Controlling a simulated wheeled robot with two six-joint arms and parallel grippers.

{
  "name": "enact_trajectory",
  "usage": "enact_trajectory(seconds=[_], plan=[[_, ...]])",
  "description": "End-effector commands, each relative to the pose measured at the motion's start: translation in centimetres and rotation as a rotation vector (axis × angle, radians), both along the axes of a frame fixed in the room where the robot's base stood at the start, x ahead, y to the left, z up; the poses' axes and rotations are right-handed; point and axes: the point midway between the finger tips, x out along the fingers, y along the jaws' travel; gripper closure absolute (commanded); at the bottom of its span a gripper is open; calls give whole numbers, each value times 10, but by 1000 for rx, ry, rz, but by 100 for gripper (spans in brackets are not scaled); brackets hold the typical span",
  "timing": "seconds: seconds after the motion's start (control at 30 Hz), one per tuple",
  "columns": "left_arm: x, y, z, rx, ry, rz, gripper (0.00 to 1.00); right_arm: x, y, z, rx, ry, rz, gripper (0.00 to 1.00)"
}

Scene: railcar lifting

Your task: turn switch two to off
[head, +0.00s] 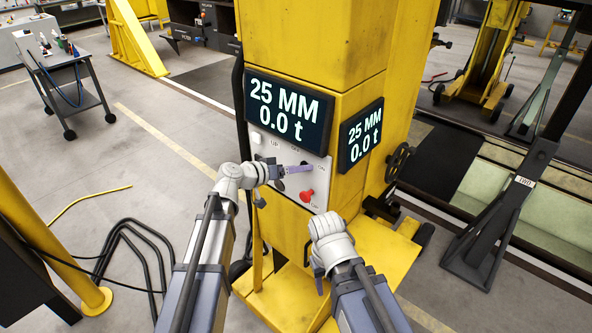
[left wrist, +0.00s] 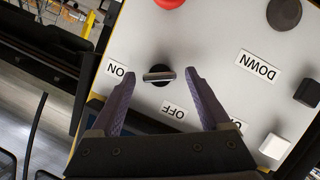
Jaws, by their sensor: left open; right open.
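In the left wrist view, a black rotary switch (left wrist: 158,76) with a silver handle sits on the pale control panel (left wrist: 215,80), which appears upside down. Its handle lies sideways in the picture, with one end towards the ON label (left wrist: 117,70). The OFF label (left wrist: 173,112) is on the gripper's side. No number shows, so I cannot tell which switch this is. My left gripper (left wrist: 159,78) is open, its fingertips on either side of the handle; contact is unclear. In the head view my left gripper (head: 290,175) covers part of the panel. My right gripper (head: 318,278) hangs low, away from the panel.
Two displays (head: 290,112) above read 25 MM and 0.0 t. Yellow base plates lie below, and black cables (head: 130,240) on the floor left.

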Motion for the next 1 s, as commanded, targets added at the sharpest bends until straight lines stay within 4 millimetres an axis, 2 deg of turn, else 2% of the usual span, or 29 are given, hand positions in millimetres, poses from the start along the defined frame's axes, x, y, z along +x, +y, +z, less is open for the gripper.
enact_trajectory(seconds=[0.1, 0.8, 1.0], plan=[[0, 0, 0, 0, 0, 0, 21, 0, 0, 0, 0, 0, 0, 50], [0, 0, 0, 1, 1, 0, 100, 0, 0, 0, 0, 0, 0, 50], [0, 1, 0, -4, 5, 0, 100, 0, 0, -1, 0, 0, 0, 50]])
